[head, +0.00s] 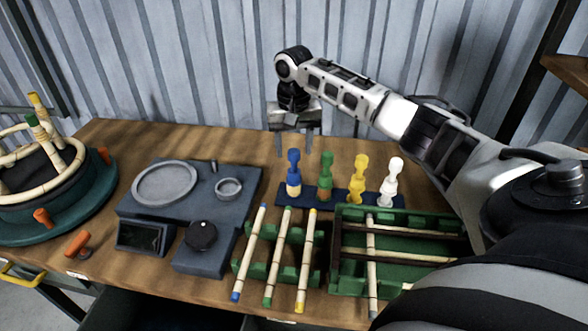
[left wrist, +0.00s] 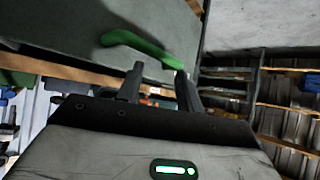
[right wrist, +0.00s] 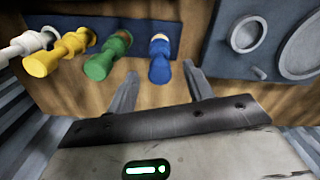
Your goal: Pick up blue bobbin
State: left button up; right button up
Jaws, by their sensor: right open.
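The blue bobbin (head: 293,182) stands upright at the left end of a dark blue rack (head: 312,198) on the bench, with pale winding around its lower part. In the right wrist view, the blue bobbin (right wrist: 159,65) lies in line with the gap between my right fingers. My right gripper (head: 294,150) is open and empty, pointing down behind and just above the blue bobbin, apparently apart from it. It also shows in the right wrist view (right wrist: 160,75). My left gripper (left wrist: 158,75) shows only in the left wrist view, fingers apart and empty, away from the bobbins.
Green (head: 325,178), yellow (head: 358,180) and white (head: 391,183) bobbins stand to the right on the rack. A grey device (head: 190,200) is at left. Tipped sticks lie on green holders (head: 258,271) in front. A green tray (head: 400,271) is front right.

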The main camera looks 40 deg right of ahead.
aim_at(294, 151)
notch_tip(294, 151, down, 4)
jog(key=shift+w+d+f, duration=0.1)
jog(key=shift+f, duration=0.05)
grip_shut()
dwell(0.3)
